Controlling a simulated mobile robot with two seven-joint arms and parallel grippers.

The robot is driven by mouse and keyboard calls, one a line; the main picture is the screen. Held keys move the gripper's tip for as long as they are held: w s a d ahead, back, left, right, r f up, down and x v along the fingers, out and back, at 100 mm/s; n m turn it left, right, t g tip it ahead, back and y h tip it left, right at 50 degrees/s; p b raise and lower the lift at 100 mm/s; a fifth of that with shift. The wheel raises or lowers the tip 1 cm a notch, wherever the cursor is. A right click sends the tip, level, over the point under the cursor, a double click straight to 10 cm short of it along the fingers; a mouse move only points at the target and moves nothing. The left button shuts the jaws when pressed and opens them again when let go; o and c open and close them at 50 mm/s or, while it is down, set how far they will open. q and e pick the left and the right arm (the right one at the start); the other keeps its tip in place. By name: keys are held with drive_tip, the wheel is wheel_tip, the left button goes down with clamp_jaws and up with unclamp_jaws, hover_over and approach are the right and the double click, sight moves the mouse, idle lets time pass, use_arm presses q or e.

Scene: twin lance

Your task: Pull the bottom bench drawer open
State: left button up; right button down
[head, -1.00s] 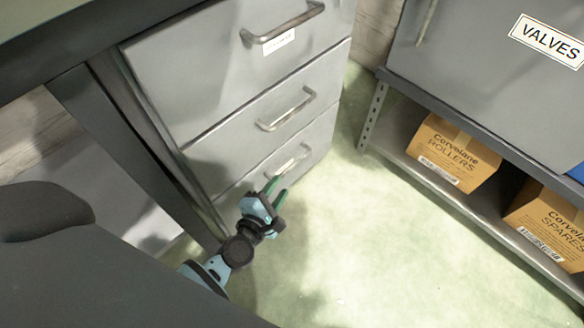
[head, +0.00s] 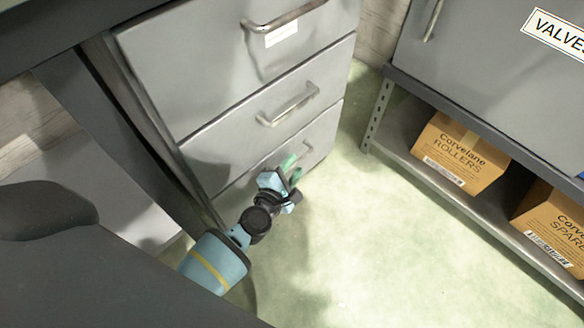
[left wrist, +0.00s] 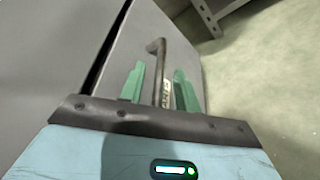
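The bottom bench drawer (head: 322,128) is the lowest of the grey fronts in the head view and looks shut. Its metal bar handle (head: 304,149) is partly hidden by my left gripper (head: 291,168). In the left wrist view, the handle (left wrist: 158,60) runs between the two green fingers of my left gripper (left wrist: 158,86). The fingers are apart, one on each side of the bar, with gaps showing. My right gripper is in neither view.
The middle drawer (head: 225,140) and top drawer (head: 200,60) above look shut. A metal shelf unit (head: 400,155) at the right holds cartons, including one marked rollers (head: 458,150). Pale green floor (head: 370,240) in front of the drawers is clear.

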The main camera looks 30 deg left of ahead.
use_arm(q)
drive_tip(key=c, duration=0.7)
clamp_jaws()
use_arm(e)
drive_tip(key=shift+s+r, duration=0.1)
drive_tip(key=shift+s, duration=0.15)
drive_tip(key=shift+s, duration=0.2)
